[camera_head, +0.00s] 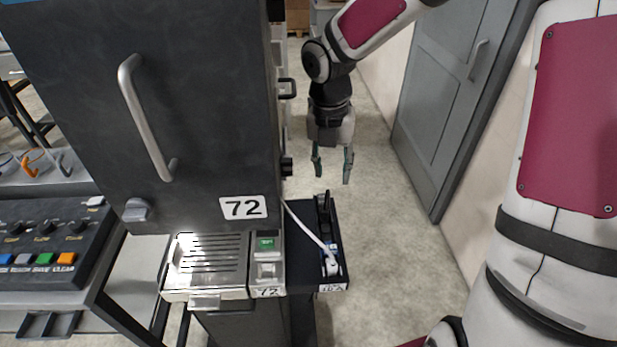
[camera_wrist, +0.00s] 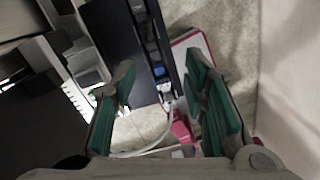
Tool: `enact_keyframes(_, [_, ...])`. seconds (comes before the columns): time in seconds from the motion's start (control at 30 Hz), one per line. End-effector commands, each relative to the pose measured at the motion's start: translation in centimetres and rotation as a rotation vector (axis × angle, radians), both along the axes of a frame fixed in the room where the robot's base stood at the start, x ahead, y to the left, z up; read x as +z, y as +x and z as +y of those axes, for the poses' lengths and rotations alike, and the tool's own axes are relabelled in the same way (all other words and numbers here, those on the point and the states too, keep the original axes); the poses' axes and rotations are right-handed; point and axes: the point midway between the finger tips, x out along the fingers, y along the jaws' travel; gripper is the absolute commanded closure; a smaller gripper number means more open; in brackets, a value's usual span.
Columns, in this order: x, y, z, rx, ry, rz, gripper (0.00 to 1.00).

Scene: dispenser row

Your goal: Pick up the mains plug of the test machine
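The test machine (camera_head: 200,120) is a tall dark cabinet marked 72, at the left of the head view. A white cable (camera_head: 305,226) runs from its side to a white mains plug (camera_head: 332,267). The plug sits at the near end of a dark socket strip (camera_head: 326,222) on a narrow black side shelf (camera_head: 300,248). My gripper (camera_head: 332,177) is open and empty, fingers pointing down, above and beyond the shelf. In the wrist view the plug (camera_wrist: 165,90) shows small between the green-padded fingers, apart from them, with the cable (camera_wrist: 158,142) curving below it.
A steel drip tray (camera_head: 207,262) and a green-lit panel (camera_head: 266,245) are left of the shelf. A control box with coloured buttons (camera_head: 50,235) stands at far left. Bare floor (camera_head: 405,260) lies right of the shelf, then a wall and grey door (camera_head: 445,90).

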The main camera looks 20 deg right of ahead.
Motion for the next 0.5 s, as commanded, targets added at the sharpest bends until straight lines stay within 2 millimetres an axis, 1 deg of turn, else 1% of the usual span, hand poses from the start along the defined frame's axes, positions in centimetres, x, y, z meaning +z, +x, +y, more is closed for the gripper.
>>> enact_keyframes(0.03, [-0.4, 0.1, 0.1, 0.077, 0.027, 0.013, 0.6])
enact_keyframes(0.1, [-0.9, 0.5, 0.4, 0.173, 0.051, 0.019, 0.6])
enact_keyframes(0.2, [-1.3, 0.9, 0.6, 0.26, 0.074, 0.022, 0.6])
enact_keyframes(0.27, [-1.6, 1.1, 0.7, 0.288, 0.081, 0.023, 0.6])
enact_keyframes(0.37, [-2.7, 1.2, 0.8, 0.308, 0.085, 0.024, 0.6])
enact_keyframes(0.5, [-5.3, 1.2, 0.8, 0.308, 0.085, 0.027, 0.6])
